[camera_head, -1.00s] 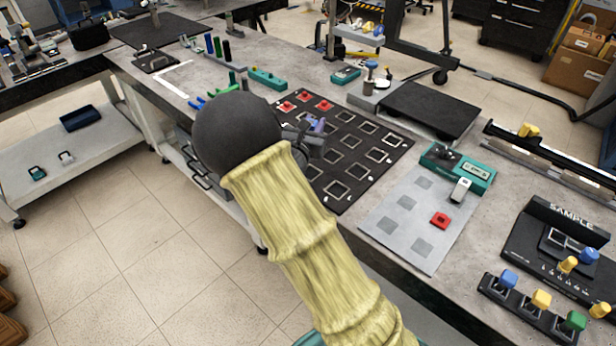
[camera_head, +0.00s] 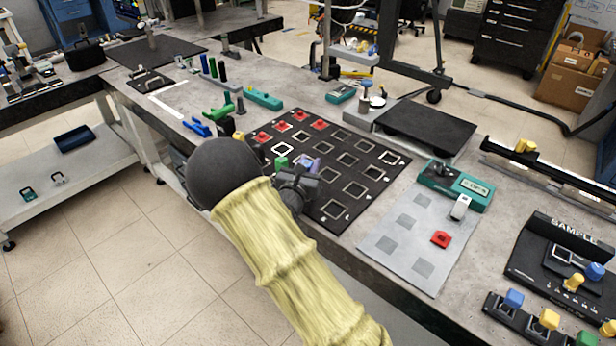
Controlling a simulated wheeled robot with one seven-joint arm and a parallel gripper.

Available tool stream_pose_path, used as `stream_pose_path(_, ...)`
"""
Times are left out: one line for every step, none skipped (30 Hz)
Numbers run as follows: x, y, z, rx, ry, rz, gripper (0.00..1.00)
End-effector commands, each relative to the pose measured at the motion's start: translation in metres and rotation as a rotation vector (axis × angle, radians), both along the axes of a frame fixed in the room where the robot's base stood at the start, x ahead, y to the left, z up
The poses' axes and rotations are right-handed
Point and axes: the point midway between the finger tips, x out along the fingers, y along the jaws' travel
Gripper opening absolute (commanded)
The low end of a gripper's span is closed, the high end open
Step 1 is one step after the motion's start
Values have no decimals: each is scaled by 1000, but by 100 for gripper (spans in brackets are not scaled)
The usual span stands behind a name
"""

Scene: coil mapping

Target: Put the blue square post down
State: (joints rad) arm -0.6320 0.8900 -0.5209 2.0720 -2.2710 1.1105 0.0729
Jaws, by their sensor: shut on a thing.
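My gripper (camera_head: 303,180) is over the near side of the black mat (camera_head: 333,213), which is marked with white square outlines. It is shut on a small bluish-lavender piece (camera_head: 309,164), which I take for the blue square post. Most of that piece is hidden by the gripper, and I cannot tell if it touches the mat. A small green piece (camera_head: 281,163) shows just left of the gripper. Red pieces (camera_head: 300,115) sit in outlines at the mat's far left. My arm hides the mat's near left part.
A grey sheet (camera_head: 391,246) with dark squares and a red piece (camera_head: 441,239) lies right of the mat. A teal meter (camera_head: 453,186) and a black plate (camera_head: 425,130) stand beyond it. A rack (camera_head: 540,325) with coloured posts is at front right. Several outlines on the mat are empty.

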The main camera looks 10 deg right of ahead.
Motion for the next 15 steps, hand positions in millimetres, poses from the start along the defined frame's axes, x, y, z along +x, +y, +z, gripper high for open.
stream_pose_path(0, 0, 1, 0, -1, 0, 1)
stream_pose_path(0, 0, 1, 0, -1, 0, 1)
stream_pose_path(0, 0, 1, 1, -2, 0, 1)
stream_pose_path(0, 0, 1, 0, -1, -1, 1)
stream_pose_path(0, -1, 1, 0, -1, -1, 1)
stream_pose_path(0, -1, 1, 0, -1, -2, 1)
stream_pose_path(0, -1, 0, 0, -1, -1, 1)
stream_pose_path(0, -1, -1, -1, -1, -1, 1)
stream_pose_path(0, 0, -4, -1, 1, 0, 1)
stream_pose_path(0, 1, -7, -1, 2, 2, 1)
stream_pose_path(0, 1, -11, -2, 2, 2, 1)
stream_pose_path(0, 2, -18, -1, 3, 3, 1)
stream_pose_path(0, 2, -22, -1, 3, 4, 1)
stream_pose_path(0, 3, -27, -1, 3, 5, 1)
stream_pose_path(0, 3, -31, -2, 2, 5, 1)
